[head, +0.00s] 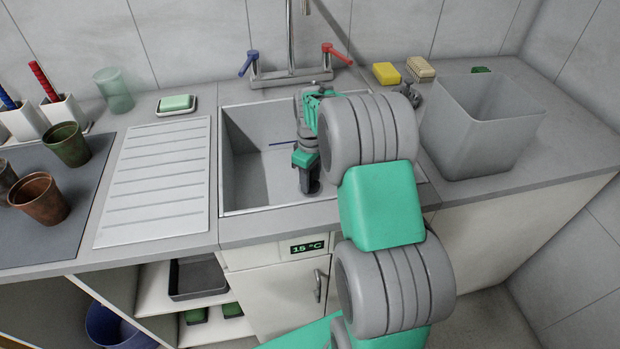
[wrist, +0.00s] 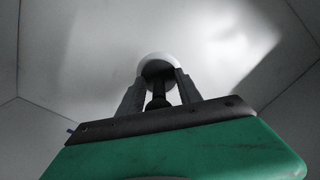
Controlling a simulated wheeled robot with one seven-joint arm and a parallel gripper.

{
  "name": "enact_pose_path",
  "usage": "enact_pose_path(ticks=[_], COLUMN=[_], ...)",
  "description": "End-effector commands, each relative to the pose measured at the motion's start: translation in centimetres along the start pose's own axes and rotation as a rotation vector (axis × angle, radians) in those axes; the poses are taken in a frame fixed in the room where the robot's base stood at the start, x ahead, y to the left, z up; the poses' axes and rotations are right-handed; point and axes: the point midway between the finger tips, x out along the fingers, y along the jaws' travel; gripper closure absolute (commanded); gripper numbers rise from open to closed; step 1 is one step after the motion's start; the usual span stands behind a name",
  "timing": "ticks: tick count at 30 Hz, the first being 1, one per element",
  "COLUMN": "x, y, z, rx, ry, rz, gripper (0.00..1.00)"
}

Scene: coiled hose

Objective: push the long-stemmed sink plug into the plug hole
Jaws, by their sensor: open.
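My gripper (head: 308,186) is down inside the grey sink basin (head: 262,185) in the head view, pointing at its floor. In the wrist view my gripper (wrist: 160,82) has its two fingers apart, one on each side of a dark upright stem with a thicker near end, which looks like the sink plug (wrist: 158,103). I cannot tell whether either finger touches it. Just beyond the fingertips is a pale round rim with a dark middle, which looks like the plug hole (wrist: 157,58). The plug's lower end and its seating are hidden. In the head view my arm hides plug and hole.
The basin walls stand close around my gripper. Taps (head: 291,72) with blue and red levers are behind the basin. A grey bin (head: 480,125) stands on the right counter. A ribbed drainer (head: 158,182), soap dish (head: 176,105) and brown pots (head: 40,198) are left.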

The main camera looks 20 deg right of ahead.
Motion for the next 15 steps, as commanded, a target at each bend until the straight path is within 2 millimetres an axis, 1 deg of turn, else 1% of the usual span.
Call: enact_pose_path(ticks=[1,9,11,14,15], x=[0.3,0.1,-0.4,-2.2,-3.1], y=[0.0,0.0,0.0,0.0,0.0], z=[0.2,0.1,0.1,0.0,0.0], rx=[0.004,0.002,0.002,0.001,0.0], ry=[-0.004,-0.003,-0.002,0.001,0.0], rz=[-0.002,-0.001,0.0,0.002,0.002], gripper=[0.51,0.51,0.51,0.51,0.51])
